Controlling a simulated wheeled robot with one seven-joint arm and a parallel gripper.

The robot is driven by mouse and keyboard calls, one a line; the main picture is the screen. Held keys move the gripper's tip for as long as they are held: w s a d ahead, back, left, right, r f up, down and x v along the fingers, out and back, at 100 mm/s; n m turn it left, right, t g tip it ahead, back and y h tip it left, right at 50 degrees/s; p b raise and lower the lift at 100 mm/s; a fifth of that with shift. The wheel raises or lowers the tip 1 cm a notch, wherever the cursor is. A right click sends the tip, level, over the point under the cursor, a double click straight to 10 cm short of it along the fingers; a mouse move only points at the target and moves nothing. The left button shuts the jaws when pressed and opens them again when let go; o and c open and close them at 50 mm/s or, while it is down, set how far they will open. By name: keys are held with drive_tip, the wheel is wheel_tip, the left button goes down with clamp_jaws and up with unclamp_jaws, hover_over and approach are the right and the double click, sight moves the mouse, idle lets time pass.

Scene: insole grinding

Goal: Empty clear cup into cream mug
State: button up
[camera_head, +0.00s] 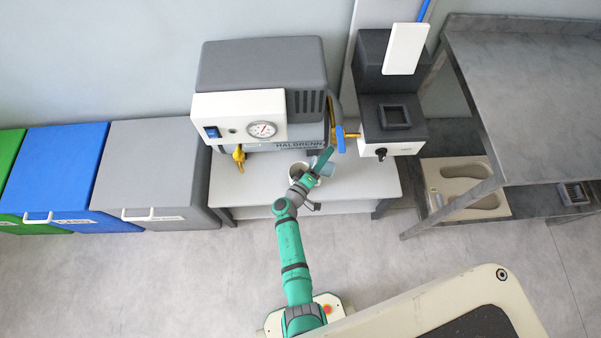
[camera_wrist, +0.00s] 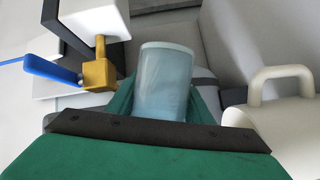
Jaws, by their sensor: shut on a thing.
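My gripper (camera_wrist: 163,103) is shut on the clear cup (camera_wrist: 165,75), a bluish see-through cup held between green fingers in the wrist view. In the head view the cup (camera_head: 325,157) shows small at the end of my arm, in front of the grey machine. The cream mug (camera_wrist: 268,122) is at the right of the wrist view, apart from the cup in the picture, with its handle (camera_wrist: 283,74) showing. In the head view the mug (camera_head: 312,183) is partly hidden by my gripper. The cup's contents and exact tilt cannot be made out.
A white table (camera_head: 240,197) bears the grey machine (camera_head: 262,70) with a gauge, and a smaller dark unit (camera_head: 392,120) at right. A brass valve with a blue lever (camera_wrist: 50,70) is close left of the cup in the wrist view. Colored bins (camera_head: 67,170) stand left.

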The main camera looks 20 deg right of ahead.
drive_tip(key=s+d+f+m+y+b, duration=0.1)
drive_tip(key=d+f+m+y, duration=0.3)
drive_tip(key=m, duration=0.6)
drive_tip(key=shift+s+f+m+t+y, duration=0.35)
drive_tip(key=shift+s+f+y, duration=0.2)
drive_tip(key=shift+f+y, duration=0.65)
drive_tip(key=shift+r, duration=0.1)
